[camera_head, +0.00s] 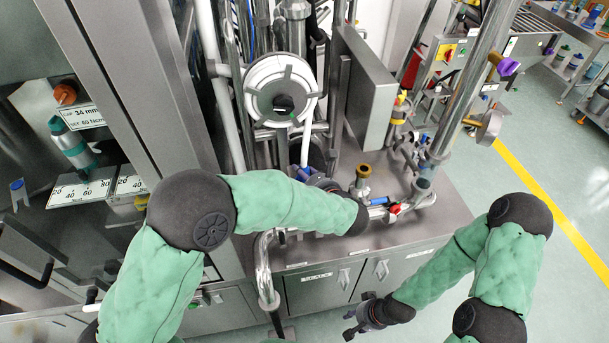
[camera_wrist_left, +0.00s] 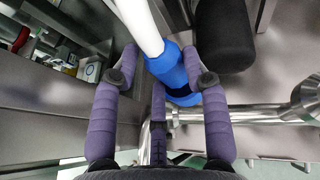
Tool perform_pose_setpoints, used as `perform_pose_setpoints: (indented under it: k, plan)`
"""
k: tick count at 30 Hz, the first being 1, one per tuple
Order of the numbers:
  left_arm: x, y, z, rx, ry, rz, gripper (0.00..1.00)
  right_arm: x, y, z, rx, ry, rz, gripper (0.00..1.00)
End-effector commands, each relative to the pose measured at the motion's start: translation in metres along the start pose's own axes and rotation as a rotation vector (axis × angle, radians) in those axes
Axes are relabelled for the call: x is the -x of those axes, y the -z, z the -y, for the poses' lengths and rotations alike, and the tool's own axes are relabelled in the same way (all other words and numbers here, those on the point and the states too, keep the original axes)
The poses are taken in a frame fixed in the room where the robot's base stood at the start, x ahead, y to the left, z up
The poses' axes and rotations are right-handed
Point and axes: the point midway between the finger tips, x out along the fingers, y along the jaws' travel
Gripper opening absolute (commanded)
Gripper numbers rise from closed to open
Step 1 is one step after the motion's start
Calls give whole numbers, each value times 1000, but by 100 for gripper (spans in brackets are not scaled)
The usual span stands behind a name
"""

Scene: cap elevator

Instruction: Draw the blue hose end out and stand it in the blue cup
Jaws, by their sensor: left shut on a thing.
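A white hose (camera_head: 306,146) hangs from the round reel and ends in a blue hose end (camera_wrist_left: 171,66). My left gripper (camera_wrist_left: 164,72) is shut on the blue hose end, with its purple fingers on both sides of it. A blue ring with a dark opening, seemingly the rim of the blue cup (camera_wrist_left: 188,100), shows just beyond the hose end. I cannot tell whether the hose end is above the rim or inside it. In the head view my left forearm hides most of that spot. My right gripper (camera_head: 354,321) hangs low in front of the cabinet, empty, its fingers apart.
The white reel (camera_head: 283,90) is on the machine above the cabinet top (camera_head: 447,207). A black cylinder (camera_wrist_left: 225,35) stands close beside the hose. Shiny pipes (camera_wrist_left: 245,117) run near the left gripper. A red-and-blue valve (camera_head: 396,207) is to the right. Open floor lies at right.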

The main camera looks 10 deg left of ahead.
Motion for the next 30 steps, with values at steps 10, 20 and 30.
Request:
perform_pose_setpoints:
  k: [10,20,30]
  plan:
    - [-2,5,0,0,0,1,8,-4,0,-2,0,0,0,37]
    - [-4,10,0,0,0,1,8,-8,0,-3,0,0,0,37]
    - [-5,11,0,0,-1,0,8,-8,0,-3,0,0,0,37]
